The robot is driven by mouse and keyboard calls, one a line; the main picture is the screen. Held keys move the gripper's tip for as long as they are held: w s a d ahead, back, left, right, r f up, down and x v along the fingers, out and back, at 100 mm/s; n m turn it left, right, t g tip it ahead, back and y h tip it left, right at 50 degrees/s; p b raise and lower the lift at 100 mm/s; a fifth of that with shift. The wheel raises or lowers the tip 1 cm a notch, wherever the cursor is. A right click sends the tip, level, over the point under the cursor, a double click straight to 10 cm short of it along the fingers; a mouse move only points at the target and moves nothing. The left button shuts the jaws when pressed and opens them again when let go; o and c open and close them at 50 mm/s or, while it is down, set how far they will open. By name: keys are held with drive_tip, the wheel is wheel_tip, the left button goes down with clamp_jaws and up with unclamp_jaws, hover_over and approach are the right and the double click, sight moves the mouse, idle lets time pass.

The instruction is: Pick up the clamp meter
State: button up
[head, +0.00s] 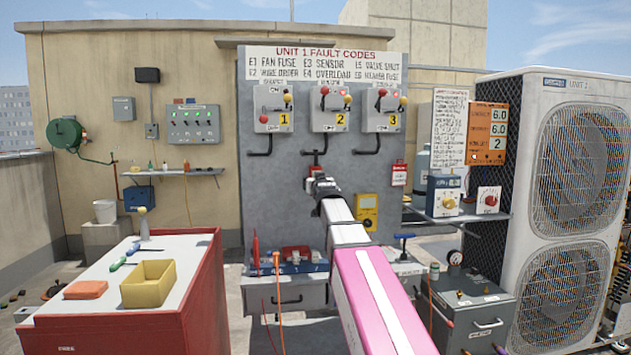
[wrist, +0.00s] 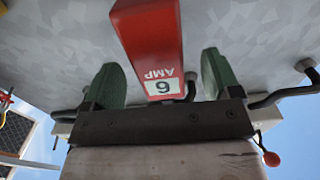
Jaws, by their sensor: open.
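A yellow handheld meter (head: 367,211), which looks like the clamp meter, is at the lower right of the grey board. My gripper (head: 322,186) is in front of the board, below switch box 2, up and to the left of the yellow meter. In the wrist view my gripper (wrist: 160,82) is open, its two green fingers apart. A red block (wrist: 148,35) with a label reading "6 AMP", upside down, shows between the fingers. I cannot tell if they touch it.
Switch boxes with levers (head: 330,108) and bent pipes stand out from the grey board (head: 220,250) around my gripper. A red cabinet (head: 212,290) stands left, holding a yellow bin (head: 148,285). A condenser (head: 560,190) stands right. A shelf (head: 470,222) holds two boxes.

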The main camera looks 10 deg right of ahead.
drive_tip(key=w, duration=0.4)
drive_tip(key=shift+w+d, duration=0.1)
drive_tip(key=shift+w, duration=0.15)
drive_tip(key=shift+s, duration=0.1)
drive_tip(key=c, duration=1.2)
drive_tip(key=shift+r, duration=0.85)
drive_tip(key=shift+s+r, duration=0.25)
drive_tip(key=shift+r, duration=0.7)
drive_tip(key=s, duration=1.7)
drive_tip(key=shift+s, duration=0.25)
